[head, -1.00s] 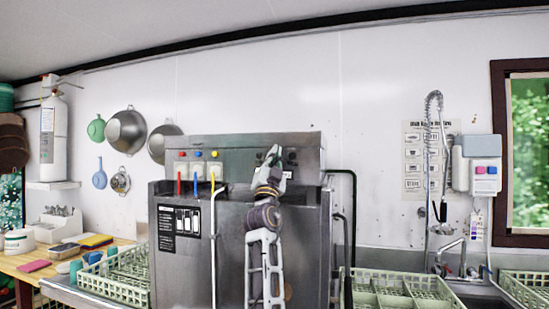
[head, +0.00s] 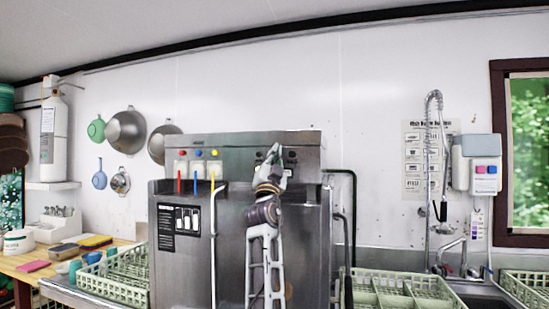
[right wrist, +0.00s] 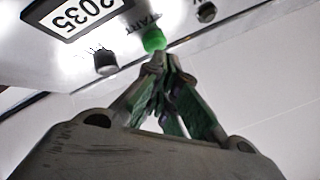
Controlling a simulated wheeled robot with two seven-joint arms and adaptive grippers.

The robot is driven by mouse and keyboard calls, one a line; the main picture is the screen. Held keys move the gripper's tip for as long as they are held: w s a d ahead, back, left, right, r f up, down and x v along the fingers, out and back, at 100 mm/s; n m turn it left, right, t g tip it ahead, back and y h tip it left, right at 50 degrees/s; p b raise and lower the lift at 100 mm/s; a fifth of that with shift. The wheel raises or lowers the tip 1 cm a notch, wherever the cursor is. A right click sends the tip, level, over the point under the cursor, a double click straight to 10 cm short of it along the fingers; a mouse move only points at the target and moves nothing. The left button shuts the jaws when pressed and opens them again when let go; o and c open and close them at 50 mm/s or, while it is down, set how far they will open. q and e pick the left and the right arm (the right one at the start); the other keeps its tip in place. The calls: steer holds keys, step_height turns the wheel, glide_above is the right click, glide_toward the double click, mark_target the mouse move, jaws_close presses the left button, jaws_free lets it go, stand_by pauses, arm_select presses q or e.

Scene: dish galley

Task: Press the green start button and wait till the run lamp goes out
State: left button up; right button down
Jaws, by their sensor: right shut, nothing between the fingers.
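The green start button (right wrist: 153,40) shows in the right wrist view on the panel of the steel dishwasher (head: 236,240), with "START" lettering beside it. My right gripper (right wrist: 166,60) is shut and empty, its fingertips right at the button's edge; I cannot tell whether they touch or press it. In the head view my right gripper (head: 275,151) is raised in front of the machine's upper panel and hides part of it. A display (right wrist: 75,14) reading 2035 lies beside the button. I cannot make out a lit run lamp. My left gripper is out of view.
Dark knobs (right wrist: 106,62) flank the button. Pale green dish racks (head: 122,278) stand left and right of the machine. A metal pipe (head: 213,240) runs down its front. A spray hose (head: 428,130) and tap (head: 450,248) stand at the right.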

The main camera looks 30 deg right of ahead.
steer(key=shift+w+d+b, duration=0.3)
steer(key=shift+d+b, duration=0.05)
steer(key=shift+b, duration=0.2)
stand_by(1.3)
steer(key=shift+s+a, duration=0.1)
steer(key=shift+a, duration=0.05)
stand_by(0.3)
steer(key=shift+s+a, duration=0.45)
steer(key=shift+a, duration=0.05)
stand_by(0.4)
steer(key=shift+s+a+b, duration=0.35)
steer(key=shift+s+a, duration=1.3)
steer(key=shift+a, duration=0.25)
